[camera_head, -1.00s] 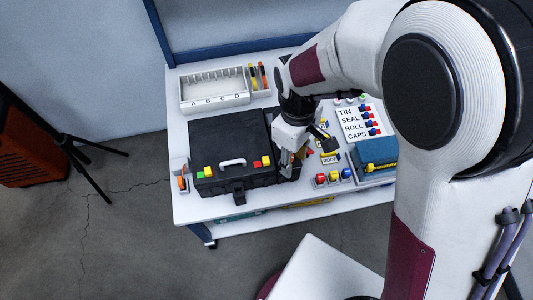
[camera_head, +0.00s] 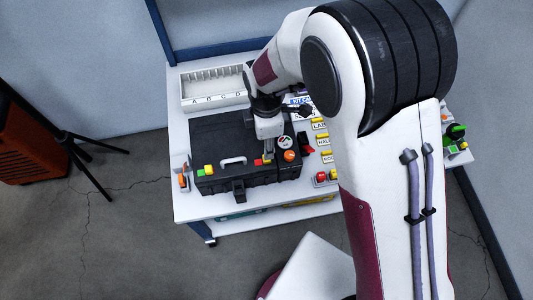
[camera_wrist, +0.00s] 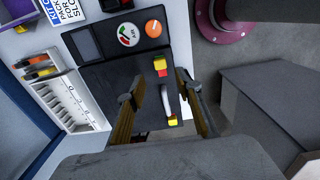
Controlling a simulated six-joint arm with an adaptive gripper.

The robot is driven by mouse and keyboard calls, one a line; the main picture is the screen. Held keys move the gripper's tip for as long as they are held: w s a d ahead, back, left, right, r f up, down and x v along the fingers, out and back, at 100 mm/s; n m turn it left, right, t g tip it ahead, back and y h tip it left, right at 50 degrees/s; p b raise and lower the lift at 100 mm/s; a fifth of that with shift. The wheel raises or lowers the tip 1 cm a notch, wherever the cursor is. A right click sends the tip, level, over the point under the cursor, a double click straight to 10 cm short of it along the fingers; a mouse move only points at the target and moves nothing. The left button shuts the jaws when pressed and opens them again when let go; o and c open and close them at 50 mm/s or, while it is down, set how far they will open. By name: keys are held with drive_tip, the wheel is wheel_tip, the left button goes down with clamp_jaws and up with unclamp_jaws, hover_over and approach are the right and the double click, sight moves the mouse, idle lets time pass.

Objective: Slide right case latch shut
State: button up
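The black case (camera_head: 220,135) lies closed on the white table, with a white handle (camera_head: 232,161) on its lid. The right case latch (camera_head: 258,162), red and yellow, sits right of the handle; it also shows in the wrist view (camera_wrist: 160,66). The left latch (camera_head: 203,172) is green and yellow. My gripper (camera_head: 268,153) points down over the right part of the case, close to the right latch and partly covering it. In the wrist view my gripper (camera_wrist: 163,88) is open, with its fingers apart and nothing between them. I cannot tell whether a finger touches the latch.
A gauge (camera_head: 285,142) and an orange knob (camera_head: 289,155) sit just right of my gripper. A white lettered tray (camera_head: 214,98) stands behind the case. Labels and coloured blocks fill the table further right. An orange item (camera_head: 183,181) stands at the left edge.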

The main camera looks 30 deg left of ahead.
idle(0.4)
drive_tip(key=shift+f, duration=3.9)
